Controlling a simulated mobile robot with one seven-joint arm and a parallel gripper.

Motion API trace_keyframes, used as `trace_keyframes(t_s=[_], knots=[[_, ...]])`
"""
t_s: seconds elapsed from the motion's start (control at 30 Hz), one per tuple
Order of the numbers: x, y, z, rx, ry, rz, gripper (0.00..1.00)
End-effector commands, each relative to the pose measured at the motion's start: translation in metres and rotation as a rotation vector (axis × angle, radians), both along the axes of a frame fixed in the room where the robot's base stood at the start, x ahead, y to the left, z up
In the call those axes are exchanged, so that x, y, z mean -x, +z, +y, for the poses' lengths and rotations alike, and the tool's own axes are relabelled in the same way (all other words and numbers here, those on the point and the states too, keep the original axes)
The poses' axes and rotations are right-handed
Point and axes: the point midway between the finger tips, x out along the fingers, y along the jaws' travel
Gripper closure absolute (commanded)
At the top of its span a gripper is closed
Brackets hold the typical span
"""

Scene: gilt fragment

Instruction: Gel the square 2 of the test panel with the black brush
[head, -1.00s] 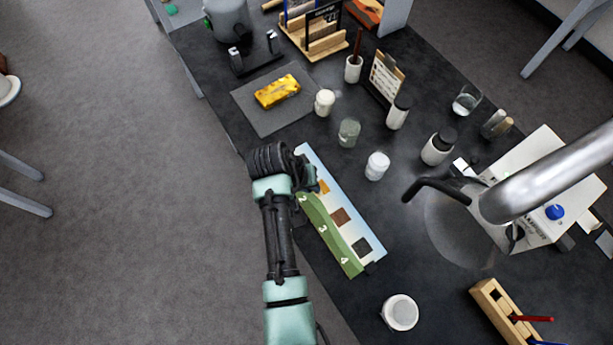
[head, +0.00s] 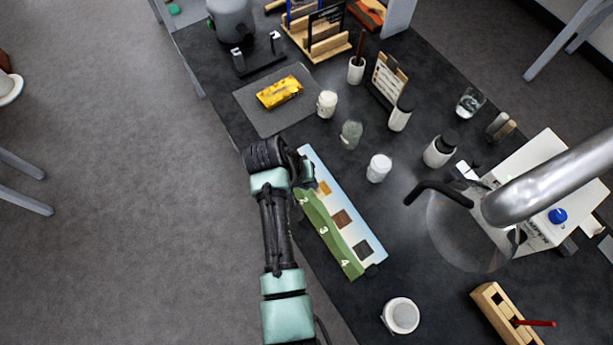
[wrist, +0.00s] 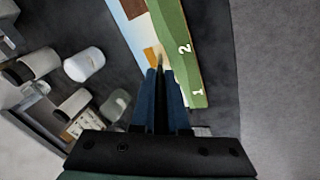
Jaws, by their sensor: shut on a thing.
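The test panel (head: 352,235) lies along the near edge of the dark bench. Its green front strip carries white numbers, and its pale face has coloured squares. My gripper (head: 308,172) is over the panel's upper end, hiding square 1 in the head view. In the wrist view my gripper (wrist: 160,100) is shut on a thin dark handle, the black brush (wrist: 160,78). The brush tip appears at the lower right edge of orange square 2 (wrist: 151,56), beside the number 2. I cannot tell whether it touches. Square 2 (head: 324,187) also shows in the head view.
A white jar (head: 378,168), a greenish jar (head: 350,134) and a cream jar (head: 327,104) stand beyond the panel. A yellow piece (head: 279,92) lies on a grey mat (head: 256,117). A round white container (head: 401,316) stands at the front. A metal tube (head: 560,180) crosses the right side.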

Motion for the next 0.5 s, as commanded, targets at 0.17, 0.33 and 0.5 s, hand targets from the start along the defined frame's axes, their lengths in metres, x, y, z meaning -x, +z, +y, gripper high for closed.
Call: trace_keyframes(t_s=[0.17, 0.33, 0.5], knots=[[0.0104, 0.0018, -0.0076, 0.001, -0.004, 0.004, 1.0], [0.0117, 0.0003, -0.0089, 0.002, -0.003, 0.002, 1.0], [0.0059, -0.0013, -0.0049, 0.001, 0.0, 0.001, 1.0]])
